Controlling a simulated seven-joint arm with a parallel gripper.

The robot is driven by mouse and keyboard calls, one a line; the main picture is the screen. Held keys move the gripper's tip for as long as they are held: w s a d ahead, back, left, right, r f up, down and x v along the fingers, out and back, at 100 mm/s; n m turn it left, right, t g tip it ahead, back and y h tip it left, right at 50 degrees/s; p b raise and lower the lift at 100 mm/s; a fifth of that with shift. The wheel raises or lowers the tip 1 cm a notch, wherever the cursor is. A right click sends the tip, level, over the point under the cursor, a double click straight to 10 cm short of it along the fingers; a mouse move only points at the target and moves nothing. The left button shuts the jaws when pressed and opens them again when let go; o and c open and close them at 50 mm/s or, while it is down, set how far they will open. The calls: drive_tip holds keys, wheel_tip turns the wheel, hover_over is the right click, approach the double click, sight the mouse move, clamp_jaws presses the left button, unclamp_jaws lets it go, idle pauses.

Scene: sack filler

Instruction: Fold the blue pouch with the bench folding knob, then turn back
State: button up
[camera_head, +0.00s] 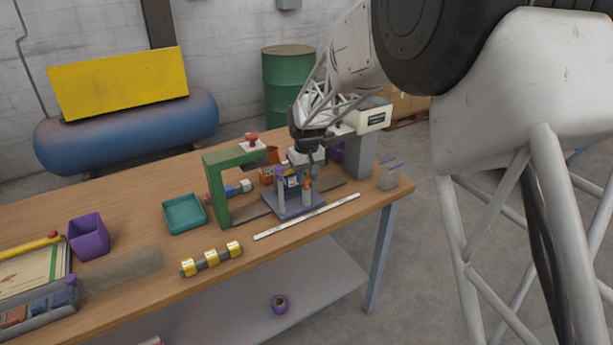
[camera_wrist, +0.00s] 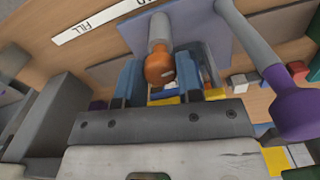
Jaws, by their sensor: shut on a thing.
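My gripper (camera_head: 310,163) reaches down over the blue base plate (camera_head: 283,209) of the bench fixture. In the wrist view its fingers (camera_wrist: 160,84) stand on both sides of an orange knob (camera_wrist: 158,66) on a grey post, and are shut on it. The orange knob also shows in the head view (camera_head: 307,184). A second post with a purple knob (camera_wrist: 298,112) stands to the right in the wrist view. A small white and blue piece (camera_head: 292,182) shows between the posts in the head view; I cannot tell whether it is the blue pouch.
A white strip (camera_head: 305,217) lies in front. Yellow-and-grey pieces (camera_head: 211,259) and a purple cup (camera_head: 88,237) lie further left.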

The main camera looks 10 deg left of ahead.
sight(307, 177)
drive_tip(key=o, duration=0.9)
drive_tip(key=shift+r, duration=3.9)
